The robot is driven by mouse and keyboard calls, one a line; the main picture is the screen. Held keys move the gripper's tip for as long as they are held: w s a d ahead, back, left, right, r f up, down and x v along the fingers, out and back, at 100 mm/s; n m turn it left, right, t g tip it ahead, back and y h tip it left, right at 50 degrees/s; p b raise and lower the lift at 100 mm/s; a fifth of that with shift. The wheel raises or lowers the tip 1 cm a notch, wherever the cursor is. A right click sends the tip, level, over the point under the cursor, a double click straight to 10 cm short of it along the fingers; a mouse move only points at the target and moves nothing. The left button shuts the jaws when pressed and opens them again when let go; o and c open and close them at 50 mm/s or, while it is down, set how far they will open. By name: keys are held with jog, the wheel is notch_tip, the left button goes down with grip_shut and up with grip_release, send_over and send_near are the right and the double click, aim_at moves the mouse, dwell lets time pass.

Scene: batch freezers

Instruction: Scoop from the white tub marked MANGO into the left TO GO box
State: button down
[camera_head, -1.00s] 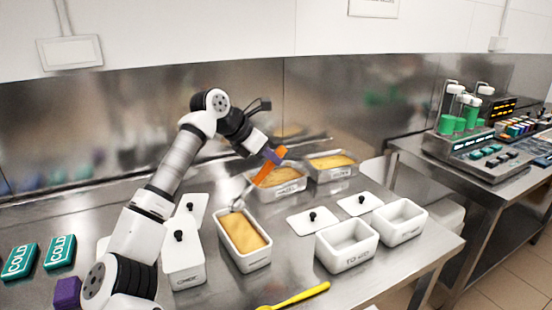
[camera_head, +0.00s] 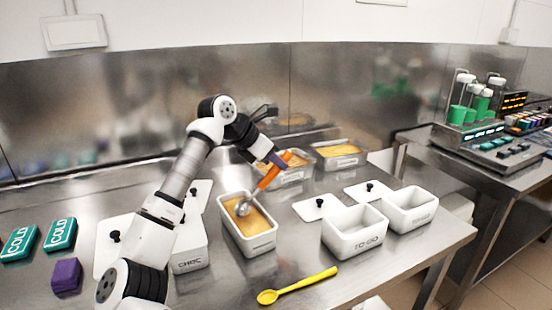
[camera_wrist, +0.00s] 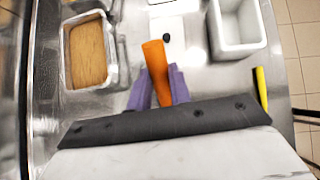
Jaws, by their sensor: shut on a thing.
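My gripper (camera_head: 275,157) is shut on the orange handle (camera_head: 272,172) of a metal scoop. The handle also shows between my purple fingers (camera_wrist: 160,88) in the wrist view. The scoop's round bowl (camera_head: 243,208) is at the yellow-orange contents in the back part of a white tub (camera_head: 250,246); I cannot tell how deep it sits. The tub's front label is too faint to read. The left TO GO box (camera_head: 356,240) is white, open and looks empty, to the tub's right. The scoop bowl is outside the wrist view.
A second open white box (camera_head: 410,212) stands right of the left one. Lids with black knobs (camera_head: 318,207) lie behind the boxes. Two filled tubs (camera_head: 338,155) stand at the back. A yellow spoon (camera_head: 298,286) lies in front. A lidded white tub (camera_head: 190,252) stands left.

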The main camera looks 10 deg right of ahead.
aim_at(291, 157)
jog(key=shift+f+b, duration=0.45)
jog(key=shift+f, duration=0.3)
jog(key=shift+s+a+r, duration=0.15)
jog(key=shift+a+r, duration=0.05)
jog(key=shift+d+p, duration=0.2)
jog(key=shift+p, duration=0.45)
jog(key=d+f+y+p, duration=0.1)
jog(key=w+d+f+g+y+p, duration=0.1)
jog(key=p, duration=0.1)
jog(key=shift+f+y, duration=0.1)
jog(key=shift+y, duration=0.2)
jog(key=shift+w+r+p, duration=0.1)
jog(key=shift+r+p, duration=1.4)
jog(key=shift+r, duration=0.35)
jog(key=y+p, duration=0.1)
jog(key=p, duration=0.1)
jog(key=d+g+y+p, duration=0.1)
jog(key=p, duration=0.1)
jog(key=w+d+y+p, duration=0.1)
jog(key=p, duration=0.1)
jog(key=shift+d+f+g+p, duration=0.1)
jog(key=shift+f+g+p, duration=0.2)
jog(key=shift+f+p, duration=0.1)
jog(key=shift+y, duration=0.3)
jog(key=shift+d+f, duration=0.1)
jog(key=shift+f, duration=0.05)
jog(key=shift+s, duration=0.15)
